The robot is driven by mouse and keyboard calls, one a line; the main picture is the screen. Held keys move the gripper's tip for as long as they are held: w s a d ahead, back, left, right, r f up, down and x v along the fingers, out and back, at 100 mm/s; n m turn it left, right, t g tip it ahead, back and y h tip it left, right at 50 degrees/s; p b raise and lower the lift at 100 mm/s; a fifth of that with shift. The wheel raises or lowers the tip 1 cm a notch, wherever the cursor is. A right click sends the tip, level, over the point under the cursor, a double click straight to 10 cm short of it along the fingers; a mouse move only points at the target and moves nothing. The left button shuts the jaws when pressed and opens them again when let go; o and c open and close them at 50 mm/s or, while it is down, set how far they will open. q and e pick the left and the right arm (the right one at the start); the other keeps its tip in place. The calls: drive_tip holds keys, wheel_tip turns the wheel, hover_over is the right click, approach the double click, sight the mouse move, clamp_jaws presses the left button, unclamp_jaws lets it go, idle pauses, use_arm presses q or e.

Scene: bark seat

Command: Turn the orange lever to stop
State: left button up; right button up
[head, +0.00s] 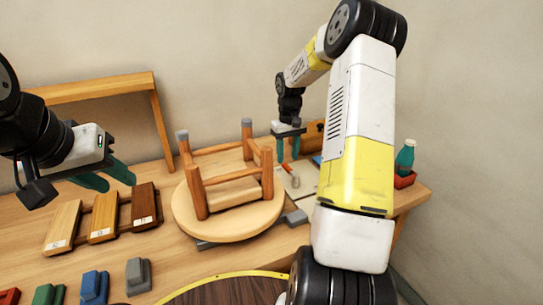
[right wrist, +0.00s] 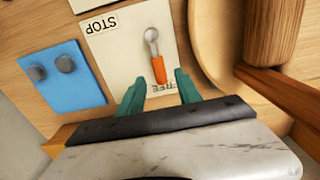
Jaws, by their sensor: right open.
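The orange lever (right wrist: 159,69) has a grey arm with a round end, on a cream plate (right wrist: 120,60). Its orange grip points toward my right gripper, over a partly hidden label. The STOP label (right wrist: 100,24) is at the plate's far left corner in the right wrist view. My right gripper (right wrist: 160,88) is open, with one teal finger on each side of the orange tip and gaps visible. In the head view, my right gripper (head: 288,152) is over the plate beside the stool. My left gripper (head: 107,176) is open and empty at the left.
An upturned wooden stool (head: 230,222) stands close to the plate. A blue pad (right wrist: 62,78) with grey knobs lies beside the plate. Wood samples (head: 103,220) and coloured blocks lie at the left. A green bottle (head: 405,157) stands in a red holder at the right edge.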

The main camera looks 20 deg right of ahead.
sight(287, 166)
drive_tip(key=shift+f, duration=1.95)
clamp_jaws()
